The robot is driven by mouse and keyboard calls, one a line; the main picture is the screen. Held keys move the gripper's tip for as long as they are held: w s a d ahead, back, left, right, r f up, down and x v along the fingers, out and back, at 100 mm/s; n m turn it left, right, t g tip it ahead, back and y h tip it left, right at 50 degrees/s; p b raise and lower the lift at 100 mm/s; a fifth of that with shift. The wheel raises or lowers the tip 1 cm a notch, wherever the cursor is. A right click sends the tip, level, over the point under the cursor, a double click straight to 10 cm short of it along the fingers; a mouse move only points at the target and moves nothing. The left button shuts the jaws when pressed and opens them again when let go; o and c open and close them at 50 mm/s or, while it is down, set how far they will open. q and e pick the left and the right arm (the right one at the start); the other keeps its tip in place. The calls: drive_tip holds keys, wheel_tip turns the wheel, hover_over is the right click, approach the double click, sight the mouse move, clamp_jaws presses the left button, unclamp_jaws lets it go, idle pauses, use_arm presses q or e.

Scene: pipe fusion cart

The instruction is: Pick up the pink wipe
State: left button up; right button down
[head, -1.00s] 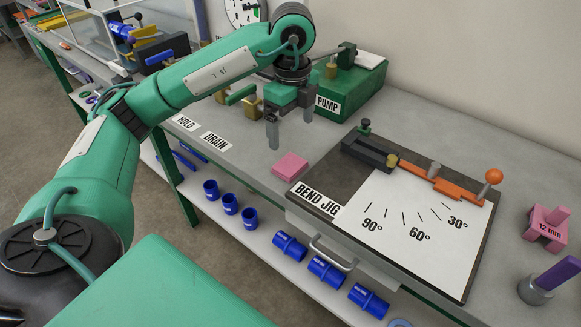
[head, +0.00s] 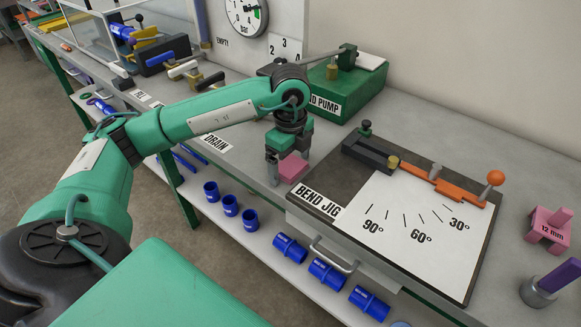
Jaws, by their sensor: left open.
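The pink wipe (head: 292,168) is a small folded block on the grey bench top, just left of the bend jig. My left gripper (head: 289,167) is open and points down at the wipe. One finger shows at the wipe's left side and the other behind its right side. The fingers look low around the wipe, but I cannot tell whether they touch it. My right gripper is not in view.
The bend jig (head: 463,255) with its orange lever (head: 450,190) is close on the right. The green hand pump (head: 352,97) stands behind. Blue fittings (head: 327,272) lie on the lower shelf. The bench front edge is near the wipe.

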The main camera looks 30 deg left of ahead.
use_arm(q)
drive_tip(key=shift+c, duration=0.4)
drive_tip(key=c, duration=1)
drive_tip(key=shift+o, duration=0.2)
wheel_tip(320, 180, up, 10)
wheel_tip(320, 180, up, 10)
drive_tip(key=p, duration=0.3)
hover_over(290, 166)
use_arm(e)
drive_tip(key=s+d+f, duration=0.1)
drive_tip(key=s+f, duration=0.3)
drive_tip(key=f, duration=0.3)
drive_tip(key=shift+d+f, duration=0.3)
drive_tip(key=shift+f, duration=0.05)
use_arm(q)
drive_tip(key=shift+w, duration=0.1)
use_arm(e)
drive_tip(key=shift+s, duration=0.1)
